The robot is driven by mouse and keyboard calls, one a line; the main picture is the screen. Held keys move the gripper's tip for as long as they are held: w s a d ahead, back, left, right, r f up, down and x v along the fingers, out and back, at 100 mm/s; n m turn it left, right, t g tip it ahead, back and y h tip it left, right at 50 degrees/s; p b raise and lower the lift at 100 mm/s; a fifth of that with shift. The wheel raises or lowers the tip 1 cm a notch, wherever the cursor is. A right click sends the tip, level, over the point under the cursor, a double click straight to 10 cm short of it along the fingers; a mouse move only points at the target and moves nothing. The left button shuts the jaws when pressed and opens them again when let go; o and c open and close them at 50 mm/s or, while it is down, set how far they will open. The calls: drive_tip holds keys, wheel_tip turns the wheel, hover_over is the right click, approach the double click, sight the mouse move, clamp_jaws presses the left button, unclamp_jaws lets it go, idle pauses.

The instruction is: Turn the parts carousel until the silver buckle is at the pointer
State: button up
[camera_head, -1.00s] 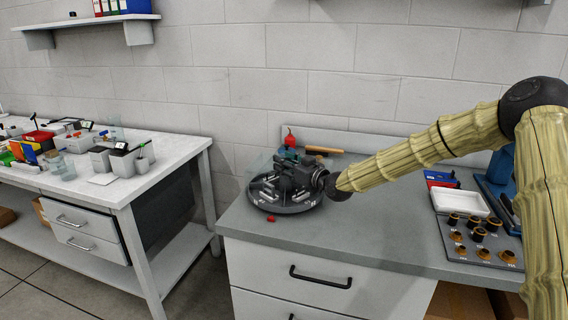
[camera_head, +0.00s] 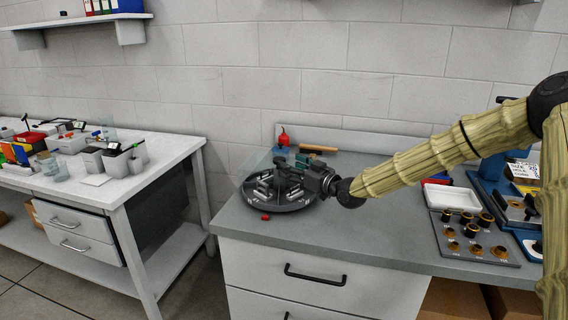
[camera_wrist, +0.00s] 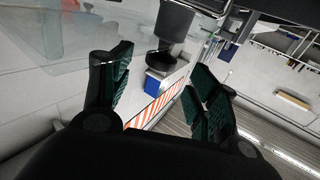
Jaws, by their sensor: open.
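The parts carousel (camera_head: 285,208) is a round dark grey tray on the grey bench, with several silvery parts in its compartments. A small red piece (camera_head: 265,217), perhaps the pointer, lies at its front edge. I cannot tell which part is the silver buckle. My gripper (camera_head: 283,166) is over the back right of the carousel, reaching in from the right, and hides part of it. In the wrist view my gripper (camera_wrist: 157,75) has its two green-padded fingers apart, with nothing clearly held between them. I cannot tell whether the fingers touch the carousel.
A red bottle (camera_head: 283,138) and a hammer-like tool (camera_head: 318,148) lie behind the carousel. A white tray (camera_head: 452,198) and a rack of dark and copper-coloured parts (camera_head: 472,240) stand to the right. A cluttered white table (camera_head: 125,190) stands left, across a gap. The bench front is clear.

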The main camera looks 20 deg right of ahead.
drive_tip(key=shift+v, duration=2.85)
drive_tip(key=shift+f, duration=0.1)
